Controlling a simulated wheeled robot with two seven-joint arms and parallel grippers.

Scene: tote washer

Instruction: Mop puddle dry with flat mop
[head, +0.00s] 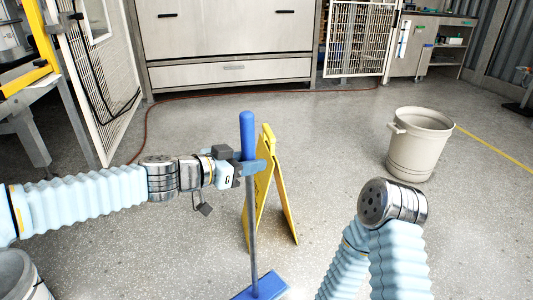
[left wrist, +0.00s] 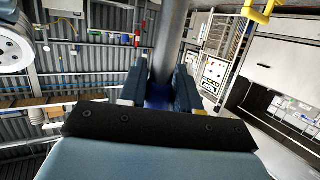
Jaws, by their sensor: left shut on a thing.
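The flat mop stands nearly upright, with a blue grip (head: 247,130), a grey pole (head: 253,225) and a blue flat head (head: 265,289) cut off by the bottom edge of the head view. My left gripper (head: 252,167) is shut on the mop just below its blue grip. In the left wrist view the pole (left wrist: 173,42) rises between my two dark fingers (left wrist: 160,88). My right arm is at the lower right; its gripper does not show past the steel wrist. I cannot make out a puddle on the speckled grey floor.
A yellow folding floor sign (head: 284,205) stands right behind the mop pole. A beige bucket (head: 419,147) is at the right. A white mesh panel (head: 95,75) and yellow-framed equipment (head: 28,80) are at the left. A red hose runs along the cabinet (head: 228,45).

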